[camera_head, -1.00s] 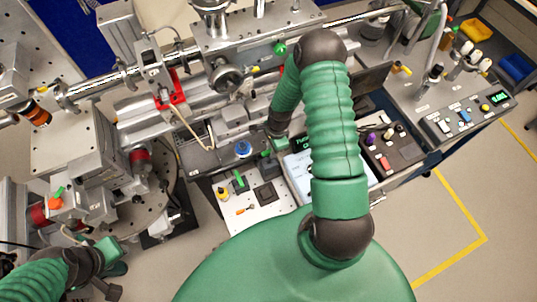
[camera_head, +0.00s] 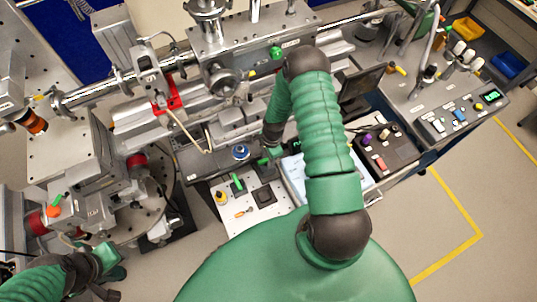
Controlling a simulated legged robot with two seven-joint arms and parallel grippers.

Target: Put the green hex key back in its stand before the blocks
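A small white bench plate (camera_head: 270,212) lies below the middle of the view. A green stick-like piece (camera_head: 237,182), which may be the green hex key, stands on or in a small dark base there. A dark square block (camera_head: 263,196) sits to its right; I cannot tell whether it is the stand.
A blue knob (camera_head: 241,152) stands close left of my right gripper. A yellow knob (camera_head: 221,197) and a small orange piece (camera_head: 242,213) are on the plate. A dark control box (camera_head: 388,150) stands right. Metal beamline hardware with a red clamp (camera_head: 168,103) fills the back left.

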